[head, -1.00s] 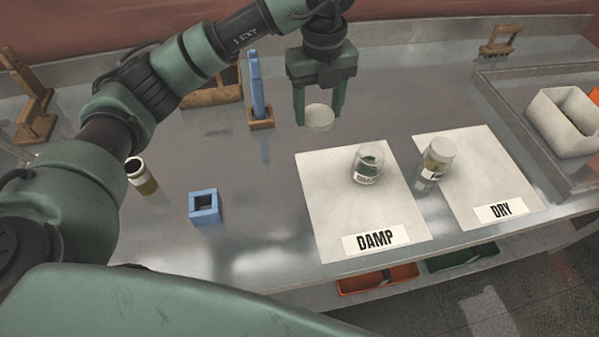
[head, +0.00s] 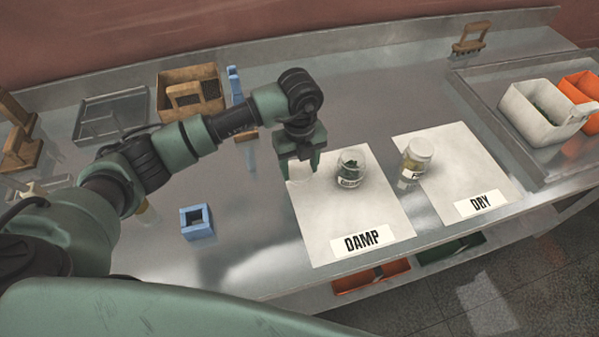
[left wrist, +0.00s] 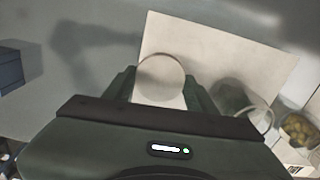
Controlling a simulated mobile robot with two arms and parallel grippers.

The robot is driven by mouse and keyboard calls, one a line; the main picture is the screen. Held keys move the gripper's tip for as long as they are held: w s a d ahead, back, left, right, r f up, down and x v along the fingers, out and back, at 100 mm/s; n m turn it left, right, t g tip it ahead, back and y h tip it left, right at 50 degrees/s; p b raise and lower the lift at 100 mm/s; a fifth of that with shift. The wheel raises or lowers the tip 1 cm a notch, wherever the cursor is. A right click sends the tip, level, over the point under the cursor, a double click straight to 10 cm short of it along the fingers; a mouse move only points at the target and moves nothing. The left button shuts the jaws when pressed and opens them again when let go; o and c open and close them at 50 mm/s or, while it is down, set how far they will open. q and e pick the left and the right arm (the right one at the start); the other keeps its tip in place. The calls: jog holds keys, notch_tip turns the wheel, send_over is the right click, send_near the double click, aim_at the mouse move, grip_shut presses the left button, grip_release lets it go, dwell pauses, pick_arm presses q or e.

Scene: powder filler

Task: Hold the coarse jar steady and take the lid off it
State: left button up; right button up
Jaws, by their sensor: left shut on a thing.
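The coarse jar (head: 352,168) is a clear glass jar with dark green contents, upright and without a lid on the white mat marked DAMP (head: 348,215). It also shows in the left wrist view (left wrist: 232,97), right of the gripper. My left gripper (head: 302,166) is shut on a pale round lid (head: 301,172), left of the jar over the mat's far left corner. The lid also shows between the fingers in the left wrist view (left wrist: 161,76). I cannot tell whether the lid touches the mat. My right gripper is not in view.
A second, lidded jar (head: 415,163) stands at the left edge of the mat marked DRY (head: 455,165). A blue square holder (head: 197,223) is at left. White (head: 530,125) and orange bins stand at right. The metal table between the blue holder and DAMP mat is clear.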

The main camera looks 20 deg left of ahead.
aim_at(299, 171)
pick_arm(q)
notch_tip(299, 171, down, 4)
jog(key=shift+s+r+p, duration=0.1)
jog(key=shift+r+p, duration=0.15)
jog(key=shift+p, duration=0.1)
jog(key=shift+f, duration=0.1)
jog(key=shift+f, duration=0.1)
jog(key=o, duration=1.5)
jog(key=shift+o, duration=0.2)
